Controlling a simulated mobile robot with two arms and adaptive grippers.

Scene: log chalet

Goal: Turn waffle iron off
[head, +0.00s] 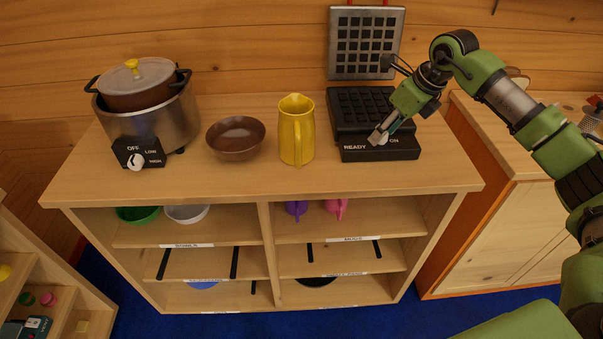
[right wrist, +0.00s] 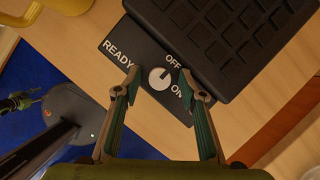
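The black waffle iron (head: 360,104) stands on the wooden counter with its grid lid (head: 366,42) raised. Its front panel carries the words READY, OFF and ON. In the right wrist view a round pale knob (right wrist: 160,78) sits on that panel beside OFF and ON; I cannot tell its exact setting. My right gripper (head: 381,134) is over the panel and covers most of the knob in the head view. In the right wrist view its fingers (right wrist: 159,72) are open, one on each side of the knob, with gaps visible.
A yellow pitcher (head: 296,131) stands just left of the waffle iron, then a brown bowl (head: 236,136) and a steel cooker (head: 148,118) with a pot. The counter's front edge (head: 270,198) is clear. Another cabinet (head: 500,215) stands to the right.

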